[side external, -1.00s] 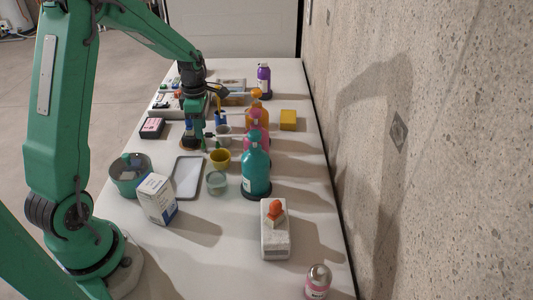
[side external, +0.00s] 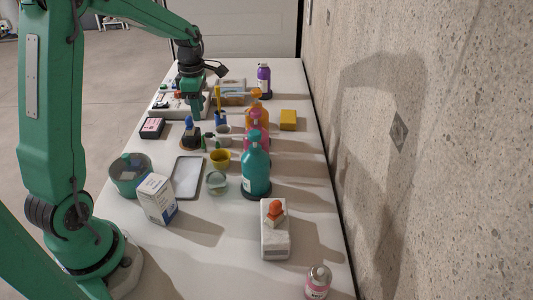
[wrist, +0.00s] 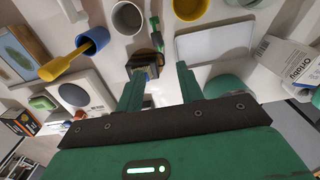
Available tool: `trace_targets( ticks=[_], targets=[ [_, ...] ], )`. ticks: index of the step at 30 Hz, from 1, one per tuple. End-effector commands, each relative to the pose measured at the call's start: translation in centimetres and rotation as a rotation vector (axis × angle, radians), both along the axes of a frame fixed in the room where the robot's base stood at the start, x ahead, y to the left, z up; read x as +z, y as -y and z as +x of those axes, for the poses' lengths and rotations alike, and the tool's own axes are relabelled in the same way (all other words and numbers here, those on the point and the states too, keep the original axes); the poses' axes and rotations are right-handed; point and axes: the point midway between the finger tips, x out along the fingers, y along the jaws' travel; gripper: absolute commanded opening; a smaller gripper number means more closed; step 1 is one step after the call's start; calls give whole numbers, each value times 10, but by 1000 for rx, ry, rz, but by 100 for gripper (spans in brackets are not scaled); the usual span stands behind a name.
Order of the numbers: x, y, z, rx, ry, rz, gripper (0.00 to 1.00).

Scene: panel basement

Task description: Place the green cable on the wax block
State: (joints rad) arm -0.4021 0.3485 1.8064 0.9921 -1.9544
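A thin green piece with dark ends, which looks like the green cable (side external: 204,145), lies beside a small dark item on a brown base (side external: 190,138). The green cable also shows in the wrist view (wrist: 157,36), above the dark item (wrist: 146,65). A yellow block, likely the wax block (side external: 288,120), sits near the right table edge, behind the bottles; I do not see it in the wrist view. My gripper (side external: 195,115) is above the table, just behind the dark item. In the wrist view its two fingers (wrist: 160,90) are apart with nothing between them.
Orange, pink and teal bottles (side external: 256,168) stand between the cable and the right edge. A yellow cup (side external: 220,158), grey cup (side external: 223,133) and blue cup (side external: 221,118) stand close by. A grey tray (side external: 187,177) lies in front. Clear table surrounds the yellow block.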

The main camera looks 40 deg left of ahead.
Motion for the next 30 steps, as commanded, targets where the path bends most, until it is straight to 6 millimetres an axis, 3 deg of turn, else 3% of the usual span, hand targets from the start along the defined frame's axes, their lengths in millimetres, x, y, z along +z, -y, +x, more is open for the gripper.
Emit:
trace_targets(
  ticks=[8, 14, 30],
  targets=[
    [5, 4, -2, -38, 9, 4, 37],
    [26, 23, -10, -219, 45, 22, 37],
    [100, 106, -77, -1146, 190, 180, 37]
  ],
)
